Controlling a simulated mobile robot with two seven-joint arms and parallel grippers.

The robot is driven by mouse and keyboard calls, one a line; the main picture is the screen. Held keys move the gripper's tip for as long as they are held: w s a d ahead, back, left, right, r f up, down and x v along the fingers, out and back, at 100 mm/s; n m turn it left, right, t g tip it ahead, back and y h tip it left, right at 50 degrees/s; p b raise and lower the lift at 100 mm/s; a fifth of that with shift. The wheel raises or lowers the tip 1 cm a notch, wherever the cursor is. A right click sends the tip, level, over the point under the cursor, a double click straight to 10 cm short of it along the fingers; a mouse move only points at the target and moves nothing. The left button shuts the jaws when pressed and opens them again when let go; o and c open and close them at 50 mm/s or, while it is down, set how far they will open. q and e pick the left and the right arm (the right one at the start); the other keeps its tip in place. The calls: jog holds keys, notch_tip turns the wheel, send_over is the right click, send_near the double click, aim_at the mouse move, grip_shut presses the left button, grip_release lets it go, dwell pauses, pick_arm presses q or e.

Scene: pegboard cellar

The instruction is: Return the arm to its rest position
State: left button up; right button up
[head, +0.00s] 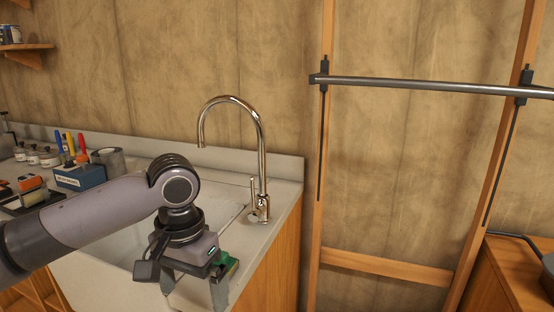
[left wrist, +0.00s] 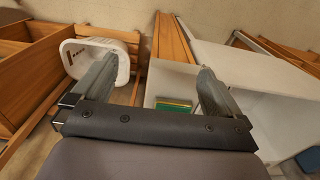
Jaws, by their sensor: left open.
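My left arm (head: 90,215) comes in from the left in the head view and reaches over the sink (head: 130,240). My left gripper (head: 193,290) points down at the sink's front right, its fingertips partly cut off by the lower edge. In the left wrist view my left gripper (left wrist: 150,80) is open, with its two fingers wide apart and nothing between them. A green and yellow sponge-like item (left wrist: 174,105) lies beyond the fingers on a white surface. It also shows behind the gripper in the head view (head: 228,266). My right gripper is not in view.
A chrome faucet (head: 262,150) rises behind my left gripper. A blue box (head: 80,176), a grey tape roll (head: 108,160) and small jars stand on the counter at left. A metal bar (head: 430,86) crosses a wooden frame at right. A white basket (left wrist: 85,55) shows in the wrist view.

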pick_arm(q)
jog(key=s+d+f+m+t+h, duration=0.1)
jog(key=s+d+f+m+h, duration=0.1)
jog(key=s+d+f, duration=0.4)
jog(key=s+d+f+m+h, duration=0.1)
jog(key=s+d+f+h, duration=0.2)
jog(key=f, duration=0.5)
jog(key=s+a+f+n+t+y, duration=0.1)
jog(key=s+a+f+n+y, duration=0.2)
jog(key=s+a, duration=0.5)
jog(key=s+a+f+n+t+y, duration=0.15)
jog(key=s+a+f, duration=0.25)
jog(key=s+a, duration=0.5)
jog(key=w+d+f+t+h+p, duration=0.1)
jog(key=w+f+t+p, duration=0.1)
jog(key=w+f+t, duration=0.4)
jog(key=shift+w+d+f+t+h+p, duration=0.2)
jog(key=shift+w+f+t+h+p, duration=0.2)
jog(key=shift+w, duration=1.05)
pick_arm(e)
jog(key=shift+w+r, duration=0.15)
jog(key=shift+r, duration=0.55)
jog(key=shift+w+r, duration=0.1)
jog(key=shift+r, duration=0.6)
